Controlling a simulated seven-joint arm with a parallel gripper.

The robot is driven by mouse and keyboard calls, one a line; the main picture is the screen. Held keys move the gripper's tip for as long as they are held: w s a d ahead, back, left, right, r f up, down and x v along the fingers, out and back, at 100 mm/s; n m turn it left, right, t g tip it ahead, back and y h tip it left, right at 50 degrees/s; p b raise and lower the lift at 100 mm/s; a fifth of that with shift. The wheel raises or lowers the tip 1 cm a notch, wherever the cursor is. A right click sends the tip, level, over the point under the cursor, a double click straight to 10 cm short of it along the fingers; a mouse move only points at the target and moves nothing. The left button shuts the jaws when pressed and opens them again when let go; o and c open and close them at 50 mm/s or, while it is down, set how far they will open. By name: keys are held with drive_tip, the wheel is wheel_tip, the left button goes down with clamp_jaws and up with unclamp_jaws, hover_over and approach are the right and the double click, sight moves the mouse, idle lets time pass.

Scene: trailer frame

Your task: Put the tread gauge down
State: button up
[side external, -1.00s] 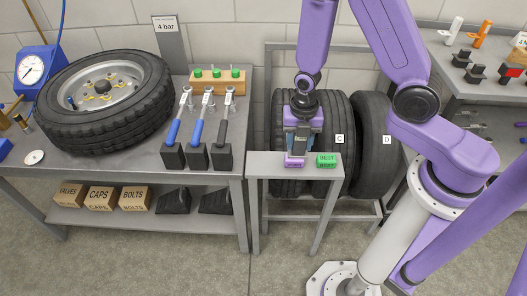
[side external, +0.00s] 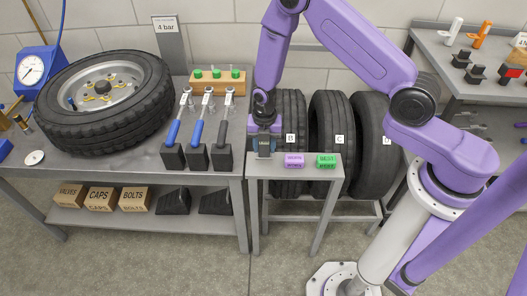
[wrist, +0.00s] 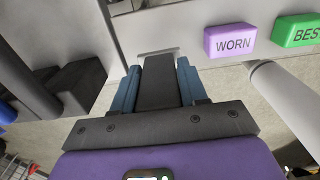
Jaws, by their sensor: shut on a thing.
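My gripper (side external: 265,150) is over the left end of a small grey stand (side external: 258,170). In the wrist view, its two blue fingers (wrist: 160,85) are shut on a dark grey bar, which I take to be the tread gauge (wrist: 157,85). The bar points down at the stand's pale top, near a lighter strip. I cannot tell whether it touches the top. In the side view the gauge is mostly hidden by my gripper.
A purple WORN block (side external: 294,160) and a green BEST block (side external: 326,161) sit on the stand, right of my gripper. Tyres B (side external: 291,110), C (side external: 328,115) and D (side external: 372,120) stand behind. A workbench (side external: 130,165) with upright handled tools is left, across a narrow gap.

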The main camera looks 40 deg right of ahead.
sight(263, 152)
drive_tip(key=shift+w+f, duration=0.2)
drive_tip(key=shift+f, duration=1.55)
drive_tip(key=o, duration=1.1)
drive_tip(key=shift+f, duration=0.1)
drive_tip(key=shift+o, duration=0.2)
